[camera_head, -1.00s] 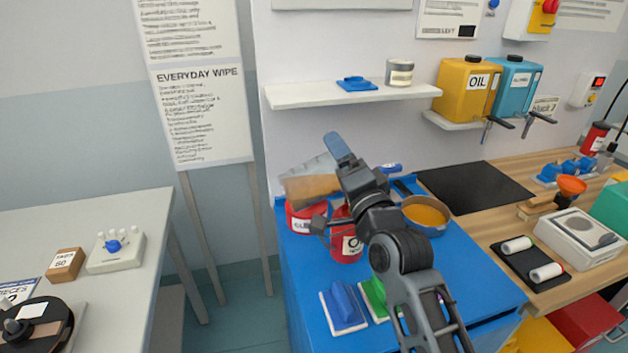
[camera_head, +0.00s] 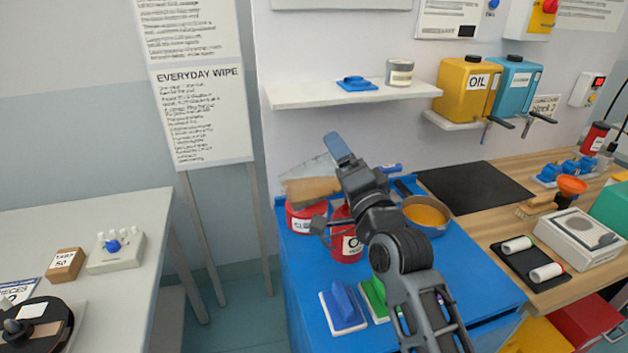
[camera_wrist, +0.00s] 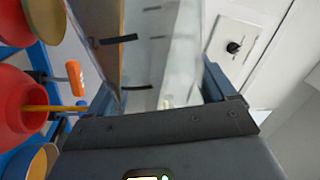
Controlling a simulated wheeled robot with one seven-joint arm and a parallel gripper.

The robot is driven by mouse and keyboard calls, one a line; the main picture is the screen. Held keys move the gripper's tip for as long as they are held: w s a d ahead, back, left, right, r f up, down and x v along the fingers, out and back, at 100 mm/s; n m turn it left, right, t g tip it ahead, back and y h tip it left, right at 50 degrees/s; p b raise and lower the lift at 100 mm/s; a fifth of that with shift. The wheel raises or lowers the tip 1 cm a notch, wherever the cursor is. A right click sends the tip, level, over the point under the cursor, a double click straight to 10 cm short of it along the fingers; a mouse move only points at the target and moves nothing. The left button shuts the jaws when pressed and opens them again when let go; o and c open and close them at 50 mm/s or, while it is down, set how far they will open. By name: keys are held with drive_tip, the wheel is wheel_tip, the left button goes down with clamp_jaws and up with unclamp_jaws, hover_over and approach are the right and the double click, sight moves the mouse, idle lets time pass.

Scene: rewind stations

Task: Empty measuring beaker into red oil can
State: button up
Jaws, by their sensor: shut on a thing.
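My gripper (camera_wrist: 160,92) is shut on the clear measuring beaker, which shows large in the wrist view (camera_wrist: 160,50) with dark marks on its wall. In the head view the beaker (camera_head: 318,165) is tipped well over to the left and holds brownish-orange liquid along its lower side. It is above the red cans at the back of the blue bench. The red oil can (camera_head: 346,247), with a white label starting "O", stands upright below it, partly hidden by my arm. I cannot tell whether liquid is leaving the beaker.
A second red can (camera_head: 301,219) stands left of the oil can, close by. A pan of orange liquid (camera_head: 427,215) is to the right. Blue (camera_head: 343,307) and green (camera_head: 375,297) pads lie in front. A shelf (camera_head: 350,94) hangs behind.

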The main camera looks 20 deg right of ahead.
drive_tip(key=shift+d+f+m, duration=0.1)
drive_tip(key=shift+f+m, duration=0.05)
drive_tip(key=shift+m, duration=0.15)
idle(0.4)
drive_tip(key=shift+d+f+m, duration=0.1)
drive_tip(key=shift+f+m, duration=0.2)
drive_tip(key=shift+d+f+m, duration=0.1)
drive_tip(key=shift+f+m, duration=0.15)
drive_tip(key=shift+m, duration=0.15)
idle(2.0)
drive_tip(key=shift+d+f+m+h, duration=0.1)
drive_tip(key=shift+f+m+h, duration=0.2)
drive_tip(key=shift+m, duration=0.1)
drive_tip(key=shift+d+f+m+h, duration=0.2)
drive_tip(key=shift+f+m, duration=0.2)
drive_tip(key=shift+m, duration=0.15)
drive_tip(key=shift+d+f+m+h, duration=0.2)
drive_tip(key=shift+f+m, duration=0.2)
drive_tip(key=shift+m, duration=0.15)
idle(0.9)
idle(0.5)
